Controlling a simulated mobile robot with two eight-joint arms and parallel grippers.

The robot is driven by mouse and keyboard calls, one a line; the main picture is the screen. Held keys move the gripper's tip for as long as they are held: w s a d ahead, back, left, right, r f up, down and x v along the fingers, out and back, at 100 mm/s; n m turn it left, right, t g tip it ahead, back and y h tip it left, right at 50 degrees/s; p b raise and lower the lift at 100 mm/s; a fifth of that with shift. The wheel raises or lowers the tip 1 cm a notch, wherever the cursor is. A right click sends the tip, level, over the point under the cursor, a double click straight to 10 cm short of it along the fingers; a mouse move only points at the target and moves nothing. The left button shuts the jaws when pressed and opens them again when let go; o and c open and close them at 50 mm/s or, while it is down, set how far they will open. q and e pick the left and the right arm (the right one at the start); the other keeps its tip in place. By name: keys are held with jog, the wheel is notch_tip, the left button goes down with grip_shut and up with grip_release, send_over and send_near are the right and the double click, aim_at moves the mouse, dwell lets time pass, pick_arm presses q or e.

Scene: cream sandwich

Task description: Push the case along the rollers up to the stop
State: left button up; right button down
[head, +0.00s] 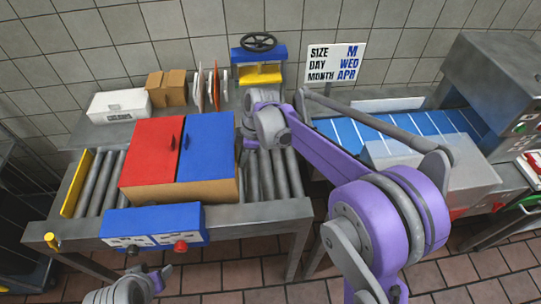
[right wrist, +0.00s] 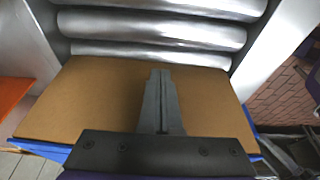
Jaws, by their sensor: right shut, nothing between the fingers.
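The case (head: 200,187) is a cardboard box with a red flap and a blue flap on top. It sits on the rollers (head: 268,178), apart from the yellow stop bar (head: 75,184) at their left end. My right gripper (head: 242,139) is shut and empty at the case's right side. In the right wrist view, the shut fingers (right wrist: 160,75) point at the case's plain cardboard side (right wrist: 95,100). I cannot tell whether they touch it. Part of my left arm shows at the bottom left of the head view; its gripper does not show.
Bare rollers lie between the case and the yellow bar. Behind stand a white box (head: 119,105), a small brown carton (head: 166,88) and a blue-yellow press (head: 259,67). A blue belt (head: 400,128) is at the right.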

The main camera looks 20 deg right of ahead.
jog(key=w+a, duration=0.1)
jog(key=a, duration=0.6)
jog(key=w+a, duration=0.2)
jog(key=a, duration=0.5)
jog(key=w+a, duration=0.2)
jog(key=a, duration=0.5)
jog(key=shift+w+a+p, duration=0.1)
jog(key=shift+a+p, duration=0.15)
jog(key=shift+p, duration=0.1)
jog(key=shift+d, duration=0.1)
